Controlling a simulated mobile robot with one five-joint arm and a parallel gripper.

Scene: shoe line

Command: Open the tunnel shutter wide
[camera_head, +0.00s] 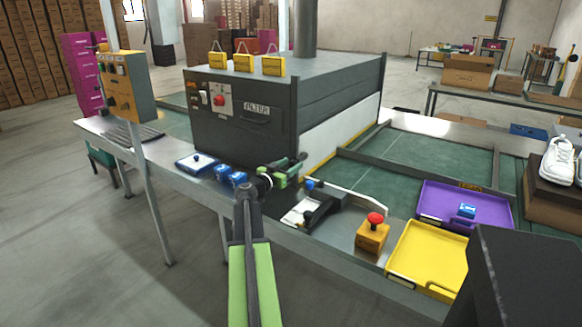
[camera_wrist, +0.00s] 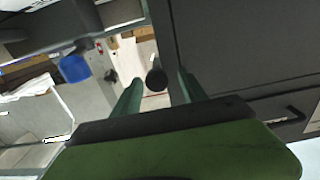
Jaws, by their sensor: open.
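The tunnel is a dark grey box (camera_head: 240,125) on the conveyor bench in the head view. A pale panel (camera_head: 342,130) covers the lower part of its right side; I cannot tell surely whether this is the shutter. My gripper (camera_head: 287,168) is at the box's near right corner. In the wrist view my gripper (camera_wrist: 157,92) has its two green fingers apart, with a round dark knob (camera_wrist: 156,79) showing between them. Contact with the knob cannot be made out. A dark panel (camera_wrist: 245,45) with a black bent handle (camera_wrist: 292,115) fills the right side there.
A blue-knobbed lever (camera_head: 312,184) stands right of my gripper. An orange box with a red button (camera_head: 373,234), a yellow tray (camera_head: 432,255) and a purple tray (camera_head: 440,204) lie farther right. Blue pieces (camera_head: 228,176) lie left.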

